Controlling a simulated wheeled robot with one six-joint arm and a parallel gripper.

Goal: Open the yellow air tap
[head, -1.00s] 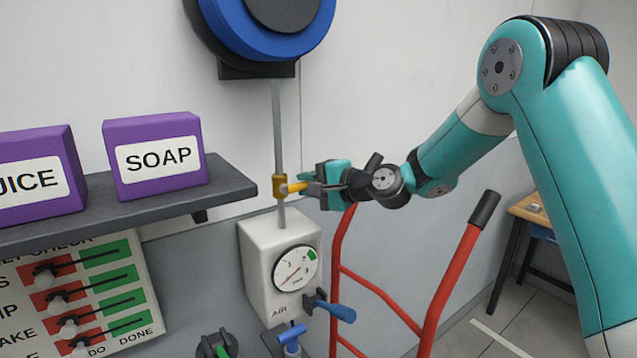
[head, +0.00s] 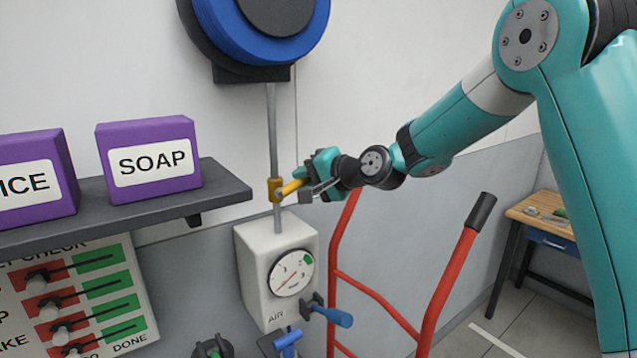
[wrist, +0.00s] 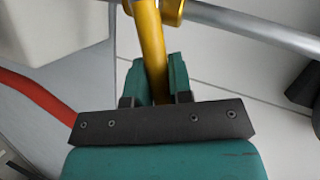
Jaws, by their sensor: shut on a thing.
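The yellow air tap (head: 275,190) sits on a thin vertical grey pipe above the white AIR box. Its yellow lever (head: 292,187) points right and slightly up from the pipe. My gripper (head: 305,182) is at the lever's outer end. In the wrist view the yellow lever (wrist: 151,45) runs between the two teal fingers of my gripper (wrist: 157,82), which are shut on it. The tap body (wrist: 171,10) shows at the top of the wrist view, on the grey pipe. The lever's outer end is hidden by my gripper.
The AIR box (head: 252,250) with a round gauge (head: 292,272) and blue-handled tools is below. A shelf (head: 225,188) with purple SOAP (head: 150,192) and another box is left. A red hand truck (head: 450,275) stands right. A blue hose reel (head: 207,38) is above.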

